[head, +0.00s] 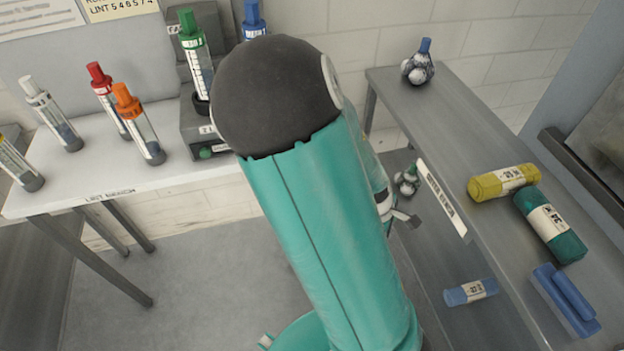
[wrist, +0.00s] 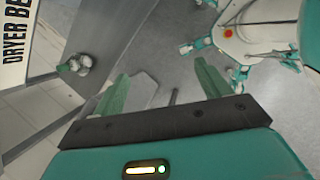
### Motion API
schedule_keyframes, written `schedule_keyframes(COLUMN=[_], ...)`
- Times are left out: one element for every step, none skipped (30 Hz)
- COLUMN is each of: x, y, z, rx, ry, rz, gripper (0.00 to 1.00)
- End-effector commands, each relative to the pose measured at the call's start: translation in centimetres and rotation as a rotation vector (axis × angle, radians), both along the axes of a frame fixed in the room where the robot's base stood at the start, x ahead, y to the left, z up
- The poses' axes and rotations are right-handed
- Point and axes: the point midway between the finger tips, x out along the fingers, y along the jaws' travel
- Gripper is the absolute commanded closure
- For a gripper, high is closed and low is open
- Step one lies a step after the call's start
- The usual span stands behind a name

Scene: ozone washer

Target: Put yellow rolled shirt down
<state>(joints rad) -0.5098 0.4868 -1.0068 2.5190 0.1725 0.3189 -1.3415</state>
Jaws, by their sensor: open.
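The yellow rolled shirt (head: 503,182) lies on the grey bench top (head: 440,125) at the right of the head view, with a white label band around it. My gripper is mostly hidden behind my arm in the head view; a small part of it shows to the left of the bench, apart from the shirt. In the wrist view, my gripper (wrist: 163,86) has its two green fingers spread with nothing between them. The shirt is not in the wrist view.
A netted bundle of white balls (head: 418,65) sits at the bench's far end. A blue roll (head: 470,292) is on the lower shelf. Several capped tubes stand on the white table (head: 105,180) at left.

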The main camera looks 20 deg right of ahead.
Motion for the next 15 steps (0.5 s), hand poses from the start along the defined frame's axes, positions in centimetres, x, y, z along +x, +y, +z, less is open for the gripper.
schedule_keyframes(x=[0.9, 1.4, 2.0, 2.5, 2.9, 3.5, 3.9, 4.3, 4.7, 5.0, 5.3, 5.6, 5.8, 5.9, 6.1], y=[1.7, 2.7, 4.0, 5.0, 5.9, 7.0, 7.9, 8.7, 9.7, 10.5, 11.2, 12.1, 12.7, 13.3, 14.0], z=[0.3, 0.5, 1.0, 1.4, 1.9, 2.7, 3.4, 4.2, 5.2, 6.1, 7.0, 8.3, 9.3, 10.4, 11.8], rx=[0.059, 0.090, 0.130, 0.159, 0.187, 0.221, 0.246, 0.270, 0.300, 0.322, 0.341, 0.366, 0.383, 0.398, 0.417], ry=[-0.045, -0.065, -0.094, -0.113, -0.134, -0.159, -0.178, -0.197, -0.221, -0.240, -0.258, -0.282, -0.300, -0.317, -0.342], rz=[-0.039, -0.063, -0.097, -0.119, -0.143, -0.174, -0.195, -0.216, -0.242, -0.263, -0.283, -0.307, -0.325, -0.344, -0.365], gripper=[0.24, 0.24, 0.24, 0.24, 0.24, 0.24, 0.24, 0.24, 0.24, 0.24, 0.24, 0.24, 0.24, 0.24, 0.24])
